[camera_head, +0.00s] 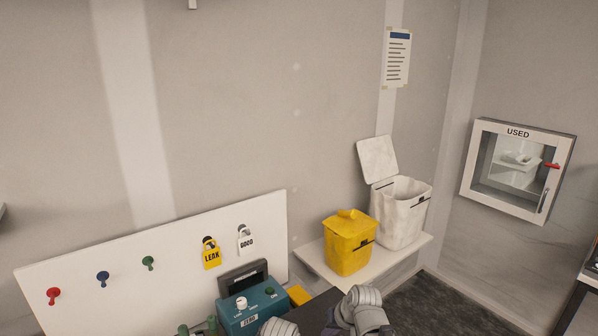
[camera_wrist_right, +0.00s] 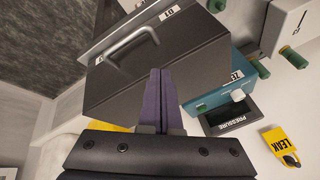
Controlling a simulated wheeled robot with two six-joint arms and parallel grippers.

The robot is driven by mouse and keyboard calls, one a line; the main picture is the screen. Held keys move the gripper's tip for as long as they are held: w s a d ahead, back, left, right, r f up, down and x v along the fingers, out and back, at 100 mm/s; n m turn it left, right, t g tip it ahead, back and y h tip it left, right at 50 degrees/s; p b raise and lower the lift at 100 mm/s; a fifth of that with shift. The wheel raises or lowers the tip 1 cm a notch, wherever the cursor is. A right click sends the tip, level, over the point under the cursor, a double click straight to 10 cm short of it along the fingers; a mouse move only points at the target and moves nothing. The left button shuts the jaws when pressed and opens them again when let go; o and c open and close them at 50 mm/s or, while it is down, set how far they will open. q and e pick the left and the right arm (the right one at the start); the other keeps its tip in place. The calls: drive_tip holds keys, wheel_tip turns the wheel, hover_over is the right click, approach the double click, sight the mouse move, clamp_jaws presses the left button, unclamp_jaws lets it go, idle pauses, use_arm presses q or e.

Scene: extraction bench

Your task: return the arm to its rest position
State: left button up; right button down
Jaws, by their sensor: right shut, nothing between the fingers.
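My right gripper (camera_wrist_right: 160,72) shows in the right wrist view with its two purple fingers together and nothing between them. It is in front of a dark grey box (camera_wrist_right: 200,65) with a metal handle (camera_wrist_right: 130,45); I cannot tell whether the fingertips touch it. My left gripper is in neither view.
A teal device (camera_head: 252,313) stands by a white board (camera_head: 115,275) with coloured pegs and yellow LEAK (camera_head: 212,257) and white GOOD (camera_head: 245,243) tags. A yellow bin (camera_head: 348,247) and white bin (camera_head: 403,208) stand on a shelf (camera_head: 311,257). A USED cabinet (camera_head: 481,153) hangs at right.

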drive_tip(key=s+d+f+g+h, duration=0.2)
drive_tip(key=s+d+g+h, duration=0.15)
drive_tip(key=s+d, duration=0.7)
drive_tip(key=s+a+f+n+b, duration=0.1)
drive_tip(key=s+a+f+b, duration=0.1)
drive_tip(key=a, duration=0.4)
drive_tip(key=s+a+f+n+h+b, duration=0.1)
drive_tip(key=s+a+f+n+b, duration=0.1)
drive_tip(key=a, duration=0.4)
drive_tip(key=shift+s+a+f+n+g+b, duration=0.2)
drive_tip(key=shift+s+f+n+g+b, duration=0.15)
drive_tip(key=shift+s+f+b, duration=0.7)
drive_tip(key=shift+s+r, duration=0.2)
